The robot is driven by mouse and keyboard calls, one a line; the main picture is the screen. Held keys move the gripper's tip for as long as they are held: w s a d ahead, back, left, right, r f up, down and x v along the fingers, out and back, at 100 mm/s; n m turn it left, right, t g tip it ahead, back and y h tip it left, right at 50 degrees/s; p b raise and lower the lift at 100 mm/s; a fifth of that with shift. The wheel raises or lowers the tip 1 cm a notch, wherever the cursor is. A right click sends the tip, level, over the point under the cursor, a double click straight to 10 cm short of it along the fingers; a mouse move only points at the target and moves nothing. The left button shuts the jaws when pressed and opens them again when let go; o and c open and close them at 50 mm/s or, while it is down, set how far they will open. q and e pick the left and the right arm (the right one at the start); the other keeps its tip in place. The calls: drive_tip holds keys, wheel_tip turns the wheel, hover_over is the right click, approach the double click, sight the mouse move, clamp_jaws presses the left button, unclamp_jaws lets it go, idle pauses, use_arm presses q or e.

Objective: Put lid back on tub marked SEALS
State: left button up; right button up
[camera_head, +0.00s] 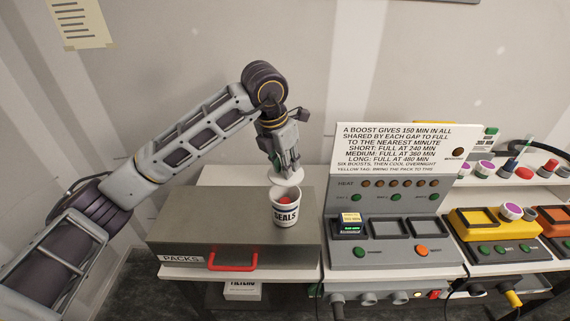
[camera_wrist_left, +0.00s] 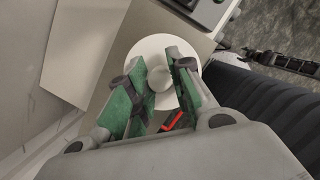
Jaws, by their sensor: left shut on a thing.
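The white tub marked SEALS (camera_head: 286,212) stands upright and open on the grey PACKS box, with something red inside. The round white lid (camera_head: 288,178) is held just above and behind the tub's mouth, clear of most of the opening. My left gripper (camera_head: 283,168) points down and is shut on the lid's knob. In the left wrist view the lid (camera_wrist_left: 150,46) spreads out beyond the green-padded fingers of the gripper (camera_wrist_left: 160,78), and the tub cannot be made out there. My right gripper is not in view.
The grey PACKS box (camera_head: 190,226) has a red handle (camera_head: 233,262) at its front. A grey control panel (camera_head: 385,245) with a white sign (camera_head: 398,146) stands close to the right. Further right is a yellow unit (camera_head: 485,224). A FILTERS box (camera_head: 243,290) sits below.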

use_arm(q)
drive_tip(key=shift+w+a, duration=0.15)
drive_tip(key=shift+a, duration=0.05)
drive_tip(key=shift+d, duration=0.15)
drive_tip(key=shift+f, duration=0.2)
drive_tip(key=shift+f, duration=0.3)
drive_tip(key=shift+f+b, duration=0.65)
drive_tip(key=shift+f, duration=0.85)
drive_tip(key=shift+f+b, duration=0.9)
drive_tip(key=shift+f, duration=0.05)
